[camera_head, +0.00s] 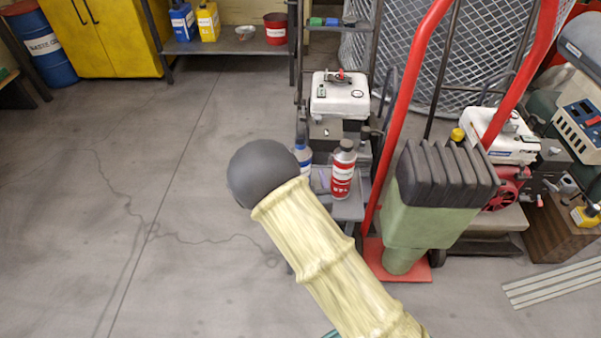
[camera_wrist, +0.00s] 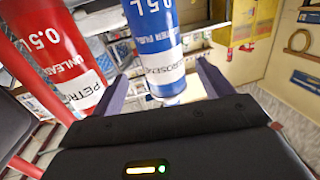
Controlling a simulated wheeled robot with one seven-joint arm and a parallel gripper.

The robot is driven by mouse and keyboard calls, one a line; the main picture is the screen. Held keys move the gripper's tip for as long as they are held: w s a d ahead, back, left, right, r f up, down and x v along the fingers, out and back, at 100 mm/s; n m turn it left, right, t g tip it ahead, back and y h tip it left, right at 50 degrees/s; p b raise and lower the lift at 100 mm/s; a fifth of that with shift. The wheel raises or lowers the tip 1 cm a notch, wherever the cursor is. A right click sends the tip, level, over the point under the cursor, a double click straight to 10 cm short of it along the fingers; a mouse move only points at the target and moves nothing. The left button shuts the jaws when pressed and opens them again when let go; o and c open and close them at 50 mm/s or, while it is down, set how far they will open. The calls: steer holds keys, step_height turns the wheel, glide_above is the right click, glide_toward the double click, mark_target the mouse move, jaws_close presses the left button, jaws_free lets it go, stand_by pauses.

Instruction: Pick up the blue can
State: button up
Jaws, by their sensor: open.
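The blue can (camera_wrist: 155,40) has a white label band and shows large between the two fingers of my gripper (camera_wrist: 162,72) in the wrist view. My gripper is open, with one finger on each side of the can's lower part. I cannot tell whether either finger touches it. In the head view the blue can (camera_head: 304,156) stands on a grey shelf (camera_head: 347,209), partly hidden by the dark end of my arm. My gripper is hidden there.
A red can (camera_head: 342,170) stands close to the right of the blue can and fills the left of the wrist view (camera_wrist: 50,45). A white machine (camera_head: 340,95) sits behind. A red hand truck (camera_head: 408,95) stands at the right. The floor at left is clear.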

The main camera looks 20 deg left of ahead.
steer(key=shift+x, duration=1.25)
steer(key=x, duration=0.1)
steer(key=b+x, duration=0.1)
steer(key=x, duration=0.1)
steer(key=b+x, duration=0.1)
steer(key=x, duration=0.1)
steer(key=shift+a+r, duration=0.15)
steer(key=shift+r, duration=0.25)
steer(key=c, duration=1.1)
steer(key=shift+r, duration=0.2)
steer(key=shift+c, duration=0.2)
steer(key=shift+r+p, duration=1.8)
steer(key=shift+r, duration=3)
